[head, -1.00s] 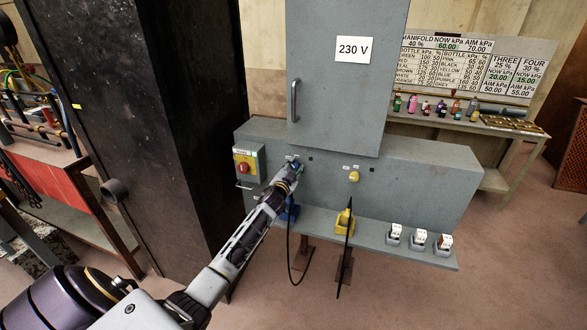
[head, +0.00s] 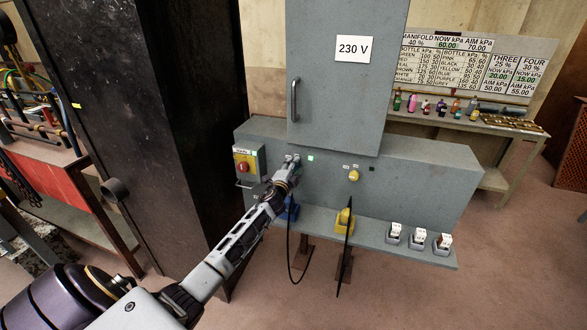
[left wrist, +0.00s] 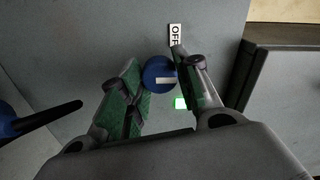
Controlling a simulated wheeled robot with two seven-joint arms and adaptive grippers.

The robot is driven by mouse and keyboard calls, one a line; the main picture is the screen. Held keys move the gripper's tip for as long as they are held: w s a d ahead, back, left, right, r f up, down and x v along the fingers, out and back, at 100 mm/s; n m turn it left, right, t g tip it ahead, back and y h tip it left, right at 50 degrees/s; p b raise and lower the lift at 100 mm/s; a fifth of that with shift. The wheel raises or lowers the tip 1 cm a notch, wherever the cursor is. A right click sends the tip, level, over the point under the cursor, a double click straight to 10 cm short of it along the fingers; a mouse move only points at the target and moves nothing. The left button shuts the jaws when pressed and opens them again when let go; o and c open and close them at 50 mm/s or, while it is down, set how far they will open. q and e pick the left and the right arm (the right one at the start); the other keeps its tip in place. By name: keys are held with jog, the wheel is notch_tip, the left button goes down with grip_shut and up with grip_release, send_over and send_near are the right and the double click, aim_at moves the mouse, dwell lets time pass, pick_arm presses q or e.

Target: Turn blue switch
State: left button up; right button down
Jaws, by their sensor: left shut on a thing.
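The blue switch (left wrist: 157,74) is a round knob with a white mark, on the grey panel beside an OFF label (left wrist: 175,35). My left gripper (left wrist: 156,82) is shut on it, with one green-padded finger on each side. In the head view my left gripper (head: 289,168) reaches the panel front and mostly hides the switch. A small green light (head: 310,158) glows just right of the gripper, and it also shows in the left wrist view (left wrist: 181,103). My right gripper is not in view.
A red knob on a yellow plate (head: 243,167) is left of the gripper. A yellow switch (head: 353,175) is to the right. A blue plug (head: 289,209) and a yellow plug (head: 345,219) with black cables sit below. A tall dark cabinet (head: 190,130) stands close left.

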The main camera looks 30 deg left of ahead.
pick_arm(q)
jog(key=o, duration=1)
jog(key=v, duration=1.2)
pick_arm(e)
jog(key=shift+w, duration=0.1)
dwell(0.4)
pick_arm(q)
jog(key=shift+f, duration=0.1)
dwell(0.5)
